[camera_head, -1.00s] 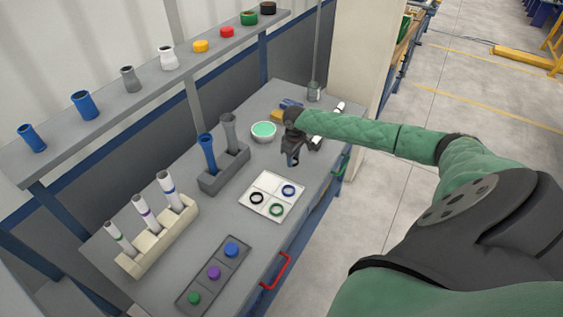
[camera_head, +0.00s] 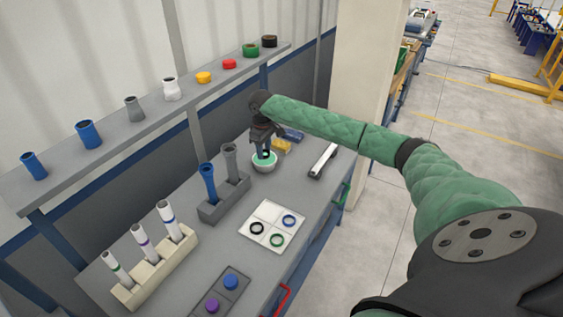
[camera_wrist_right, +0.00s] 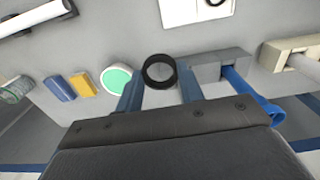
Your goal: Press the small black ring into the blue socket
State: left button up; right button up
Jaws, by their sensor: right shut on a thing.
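My right gripper (camera_head: 264,155) is shut on a black ring, which shows between the fingertips in the right wrist view (camera_wrist_right: 159,71). In the head view the gripper points down in front of or over the white bowl with a green inside (camera_head: 265,171); its height above the table is hard to tell. The ring is hidden in the head view. A blue pipe with an open socket top (camera_head: 208,178) stands upright in a grey holder, left of the gripper. It also shows in the right wrist view (camera_wrist_right: 246,93), apart from the ring. My left gripper is not in view.
A white tray (camera_head: 262,241) holds another black ring (camera_head: 257,228), a blue ring and a green ring. A grey pipe (camera_head: 230,155) stands beside the blue one. A cream rack (camera_head: 152,278) holds white tubes. Yellow and blue blocks lie behind the bowl.

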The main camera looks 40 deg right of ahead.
jog(key=w+a+r+n, duration=0.2)
jog(key=w+a+r, duration=0.4)
jog(key=a, duration=0.4)
jog(key=w+a+r+n, duration=0.2)
jog(key=w+a+r, duration=0.1)
jog(key=a+r, duration=0.6)
jog(key=s+a+f+n, duration=0.2)
jog(key=s+f+n, duration=0.1)
jog(key=f+n, duration=0.1)
jog(key=shift+s+f, duration=0.2)
jog(key=shift+f, duration=0.65)
notch_tip(320, 180, down, 4)
jog(key=b, duration=0.4)
jog(key=shift+f+p, duration=0.1)
jog(key=shift+p, duration=0.25)
jog(key=shift+f, duration=1.35)
